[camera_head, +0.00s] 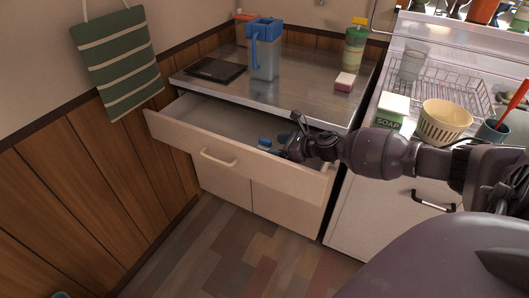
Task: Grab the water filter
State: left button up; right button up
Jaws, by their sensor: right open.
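The drawer (225,143) under the metal counter stands open. Small blue-topped pieces (266,143) lie inside it near its front panel; they look like filter cartridges, but they are too small and partly hidden to be sure. My right gripper (286,149) reaches in from the right, over the open drawer. It is open, right beside the blue pieces; I cannot tell whether it touches them. A clear pitcher with a blue lid and handle (264,55) stands upright on the counter, apart from my gripper. My left gripper is not in view.
A dark flat pad (214,70), a pink-and-white sponge (345,82) and a green-yellow bottle (354,45) are on the counter. At right are a soap box (391,111), a cream colander (446,118) and a wire dish rack (440,82). The drawer's front panel stands before my gripper.

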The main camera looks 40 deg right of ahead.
aim_at(272, 145)
jog(key=shift+b+x, duration=0.6)
jog(key=shift+x, duration=1.9)
jog(key=shift+w+d+r, duration=0.1)
jog(key=shift+r, duration=0.1)
jog(key=c, duration=1)
jog(key=shift+c, duration=0.2)
